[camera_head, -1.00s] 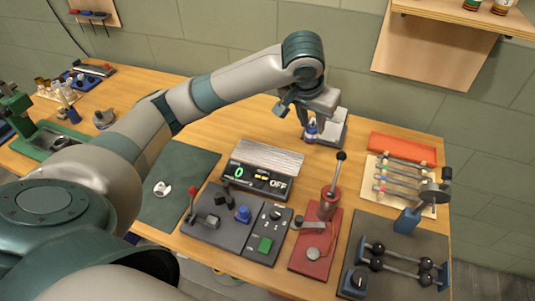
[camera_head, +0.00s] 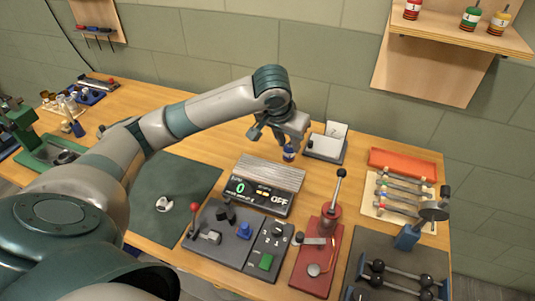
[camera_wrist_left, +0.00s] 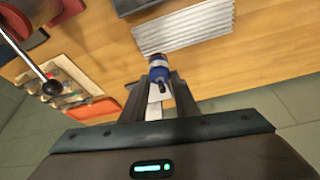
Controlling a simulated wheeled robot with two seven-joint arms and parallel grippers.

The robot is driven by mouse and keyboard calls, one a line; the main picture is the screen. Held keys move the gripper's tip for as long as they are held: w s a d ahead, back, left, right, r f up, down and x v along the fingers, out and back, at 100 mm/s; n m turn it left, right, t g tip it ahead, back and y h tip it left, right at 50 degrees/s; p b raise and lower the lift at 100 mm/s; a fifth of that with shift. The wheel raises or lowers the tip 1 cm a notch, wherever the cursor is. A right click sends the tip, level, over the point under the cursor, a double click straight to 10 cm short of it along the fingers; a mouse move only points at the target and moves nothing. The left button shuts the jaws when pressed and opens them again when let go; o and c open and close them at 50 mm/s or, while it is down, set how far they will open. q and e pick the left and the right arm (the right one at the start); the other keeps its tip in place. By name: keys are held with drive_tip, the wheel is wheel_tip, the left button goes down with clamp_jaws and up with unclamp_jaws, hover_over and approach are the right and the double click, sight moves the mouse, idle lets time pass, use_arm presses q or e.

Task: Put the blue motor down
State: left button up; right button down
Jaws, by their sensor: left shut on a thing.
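The blue motor (camera_head: 289,154) is a small blue cylinder with a white band. My left gripper (camera_head: 290,146) is shut on it and holds it just behind the silver ridged plate (camera_head: 270,171). In the left wrist view the motor (camera_wrist_left: 158,68) sits between the two fingertips (camera_wrist_left: 160,88), with the ridged plate (camera_wrist_left: 183,27) beyond it. I cannot tell how high the motor is above the table. My right gripper is not in view.
A grey stand with a white card (camera_head: 327,146) is right of the gripper. A display reading 0 and OFF (camera_head: 257,195) is before the ridged plate. A red lever press (camera_head: 325,230) and orange tray (camera_head: 402,163) stand right. Bare wood (camera_head: 225,142) lies left.

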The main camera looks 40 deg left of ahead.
use_arm(q)
drive_tip(key=s+a+f+p, duration=0.1)
drive_tip(key=a+f, duration=0.2)
drive_tip(key=a, duration=0.3)
drive_tip(key=shift+s+f, duration=0.15)
drive_tip(key=shift+f, duration=0.25)
wheel_tip(320, 180, down, 4)
drive_tip(key=shift+a+r+p, duration=0.1)
drive_tip(key=shift+r+p, duration=0.15)
drive_tip(key=shift+p, duration=0.65)
drive_tip(key=shift+f, duration=0.2)
drive_tip(key=shift+f, duration=0.1)
